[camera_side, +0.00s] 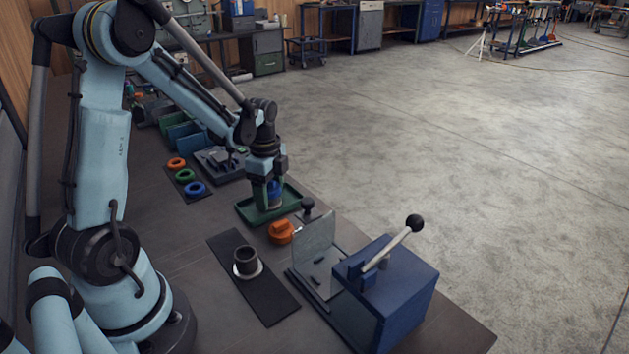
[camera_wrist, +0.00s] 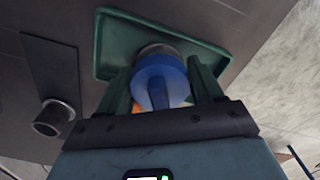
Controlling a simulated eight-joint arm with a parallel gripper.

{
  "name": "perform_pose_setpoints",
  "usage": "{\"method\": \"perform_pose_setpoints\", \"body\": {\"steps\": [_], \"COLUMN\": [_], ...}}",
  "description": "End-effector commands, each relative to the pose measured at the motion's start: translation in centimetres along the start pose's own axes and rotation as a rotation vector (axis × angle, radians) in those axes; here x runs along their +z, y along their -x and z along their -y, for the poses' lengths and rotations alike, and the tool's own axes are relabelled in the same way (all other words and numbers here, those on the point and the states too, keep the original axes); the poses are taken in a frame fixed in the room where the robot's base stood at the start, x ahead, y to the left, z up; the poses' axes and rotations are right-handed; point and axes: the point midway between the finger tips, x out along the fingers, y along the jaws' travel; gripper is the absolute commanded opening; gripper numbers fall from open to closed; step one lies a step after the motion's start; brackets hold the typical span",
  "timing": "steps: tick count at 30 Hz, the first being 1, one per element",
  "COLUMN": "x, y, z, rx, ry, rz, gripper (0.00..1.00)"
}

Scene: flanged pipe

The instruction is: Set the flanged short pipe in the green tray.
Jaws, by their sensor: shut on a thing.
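My gripper (camera_side: 266,186) points down over the green tray (camera_side: 243,212), with its fingers shut on a blue piece with a round disc and a stem (camera_wrist: 160,82). A grey metal round part (camera_wrist: 158,50) shows beyond the blue disc. The wrist view shows the tray (camera_wrist: 104,50) around this piece; I cannot tell whether it touches the tray floor. A dark short pipe (camera_side: 246,258) stands upright with a pale round flange or ring at its base, on a black mat (camera_side: 272,303). It also shows in the wrist view (camera_wrist: 50,118), apart from my gripper.
An orange part (camera_side: 281,232) and a black knob (camera_side: 308,205) are close to the tray's near side. A blue box with a lever (camera_side: 390,290) and a clear panel (camera_side: 315,245) stand at the front right. Orange, green and blue rings (camera_side: 186,175) lie behind, at left.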

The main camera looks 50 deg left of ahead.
Motion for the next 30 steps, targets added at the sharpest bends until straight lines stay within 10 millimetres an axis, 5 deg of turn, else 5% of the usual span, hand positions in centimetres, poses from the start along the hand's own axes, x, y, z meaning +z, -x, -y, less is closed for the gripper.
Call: {"method": "perform_pose_setpoints", "body": {"steps": [12,13,18,30], "x": [0.00,0.00,0.00,-0.03], "y": [-0.08,-0.08,-0.07,-0.09], "z": [0.00,0.00,0.00,-0.09], "rx": [0.000,0.000,0.000,0.003], "ry": [0.000,0.000,0.000,0.000], "rz": [0.000,0.000,0.000,-0.001], "gripper": [0.31,0.69,0.95,1.00]}}
